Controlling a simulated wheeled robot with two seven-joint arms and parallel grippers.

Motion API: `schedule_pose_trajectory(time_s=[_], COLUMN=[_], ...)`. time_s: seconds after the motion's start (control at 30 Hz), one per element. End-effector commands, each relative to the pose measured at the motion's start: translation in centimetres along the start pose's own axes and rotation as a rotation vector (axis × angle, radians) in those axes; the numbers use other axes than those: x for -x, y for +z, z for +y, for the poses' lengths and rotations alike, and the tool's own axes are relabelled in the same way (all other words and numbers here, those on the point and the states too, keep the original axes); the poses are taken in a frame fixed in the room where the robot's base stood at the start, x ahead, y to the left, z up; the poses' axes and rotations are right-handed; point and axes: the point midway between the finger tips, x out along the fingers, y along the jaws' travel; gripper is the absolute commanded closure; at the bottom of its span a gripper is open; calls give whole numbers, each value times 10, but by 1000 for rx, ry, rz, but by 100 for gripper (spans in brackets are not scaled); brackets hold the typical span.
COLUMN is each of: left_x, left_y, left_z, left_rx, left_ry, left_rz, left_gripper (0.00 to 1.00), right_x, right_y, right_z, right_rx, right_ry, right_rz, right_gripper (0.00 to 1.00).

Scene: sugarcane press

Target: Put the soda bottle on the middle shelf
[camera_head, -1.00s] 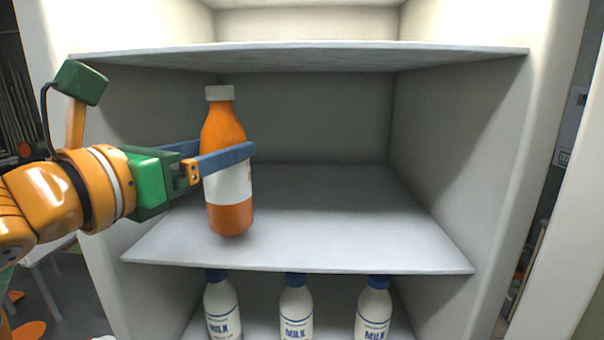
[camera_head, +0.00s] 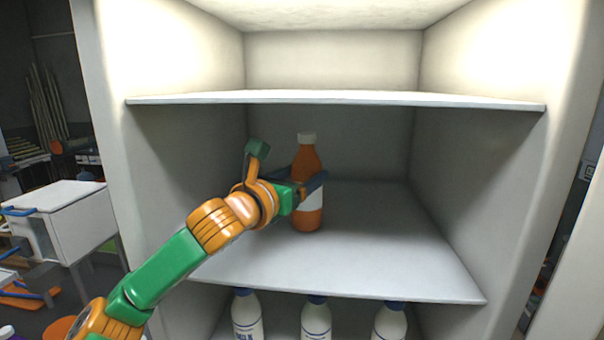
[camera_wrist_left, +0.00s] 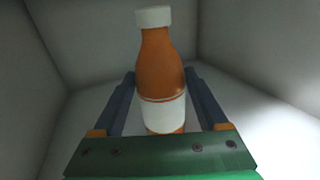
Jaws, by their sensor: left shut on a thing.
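The soda bottle (camera_head: 307,165) is orange with a white cap and a white label. It is upright inside the cabinet, over the middle shelf (camera_head: 390,255). My left gripper (camera_head: 312,186) is shut on the bottle, with one blue finger on each side at label height. In the left wrist view the bottle (camera_wrist_left: 162,70) stands between the two fingers (camera_wrist_left: 160,98). The bottle's base looks at or close to the shelf surface; I cannot tell whether it touches. My right gripper is not in view.
The upper shelf (camera_head: 330,98) is above the bottle. Several milk bottles, one of them in the centre (camera_head: 316,318), stand below the middle shelf. Cabinet side walls (camera_head: 480,160) bound the space. The middle shelf is clear to the right of the bottle.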

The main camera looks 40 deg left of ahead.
Motion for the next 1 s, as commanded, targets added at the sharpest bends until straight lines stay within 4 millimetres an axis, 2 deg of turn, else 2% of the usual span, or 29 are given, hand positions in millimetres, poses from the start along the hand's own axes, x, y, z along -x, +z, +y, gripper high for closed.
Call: schedule_pose_trajectory(time_s=[0.3, 0.33, 0.4, 0.67, 0.73, 0.87, 1.0], left_x=[0, 0, 0, 1, 8, 36, 75], left_y=[-2, -2, -2, 1, -3, -9, -12], left_z=[0, 0, 0, 0, 1, 1, 1], left_rx=[-1, -1, 0, 1, -1, -9, -5], left_ry=[0, 0, 0, -1, 1, 4, 6], left_rz=[-3, -1, -1, -2, -3, -4, -9], left_gripper=[100, 16, 0, 0, 0, 0, 0], right_x=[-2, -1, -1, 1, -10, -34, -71], right_y=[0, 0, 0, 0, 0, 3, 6], right_z=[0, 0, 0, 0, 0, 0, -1], right_rx=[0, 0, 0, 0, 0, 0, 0], right_ry=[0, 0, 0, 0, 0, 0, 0], right_rz=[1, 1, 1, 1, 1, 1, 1], right_gripper=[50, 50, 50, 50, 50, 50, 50])
